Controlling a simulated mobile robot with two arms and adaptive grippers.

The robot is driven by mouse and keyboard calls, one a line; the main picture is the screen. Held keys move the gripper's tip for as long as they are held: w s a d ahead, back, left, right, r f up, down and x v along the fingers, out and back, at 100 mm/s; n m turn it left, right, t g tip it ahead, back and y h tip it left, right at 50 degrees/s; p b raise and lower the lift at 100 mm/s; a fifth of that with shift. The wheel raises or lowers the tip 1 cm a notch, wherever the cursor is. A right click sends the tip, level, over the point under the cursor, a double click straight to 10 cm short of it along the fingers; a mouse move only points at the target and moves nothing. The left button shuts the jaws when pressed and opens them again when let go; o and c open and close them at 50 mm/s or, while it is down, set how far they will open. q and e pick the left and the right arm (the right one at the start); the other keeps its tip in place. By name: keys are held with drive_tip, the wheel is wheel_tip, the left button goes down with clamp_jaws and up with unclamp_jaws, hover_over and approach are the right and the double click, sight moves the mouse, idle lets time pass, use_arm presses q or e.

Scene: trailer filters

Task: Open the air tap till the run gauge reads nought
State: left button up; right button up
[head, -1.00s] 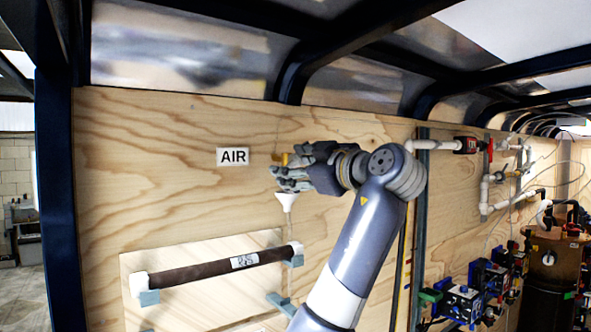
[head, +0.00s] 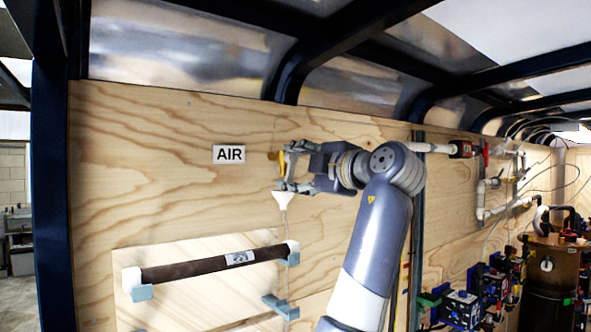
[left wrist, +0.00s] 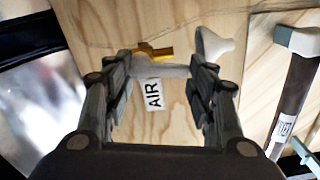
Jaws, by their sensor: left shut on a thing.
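The brass air tap (head: 279,157) is on the plywood wall, right of the AIR label. It also shows in the left wrist view (left wrist: 150,52), with a pale grey bar-shaped handle (left wrist: 163,71) below it. My left gripper (head: 283,171) is at the tap, one finger above the other. In the left wrist view its fingers (left wrist: 163,80) stand at the two ends of the handle, shut on it. The exact contact is hard to see. No gauge face can be read in these frames. My right gripper is not in view.
The AIR label (head: 229,154) is left of the tap. A dark filter tube (head: 196,268) sits in blue brackets lower down. White pipes and a red-and-black device (head: 461,149) are at the right.

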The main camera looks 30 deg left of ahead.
use_arm(q)
drive_tip(key=shift+n, duration=0.4)
drive_tip(key=o, duration=1)
drive_tip(key=shift+o, duration=0.2)
drive_tip(key=v, duration=1.2)
drive_tip(key=shift+w+f, duration=0.1)
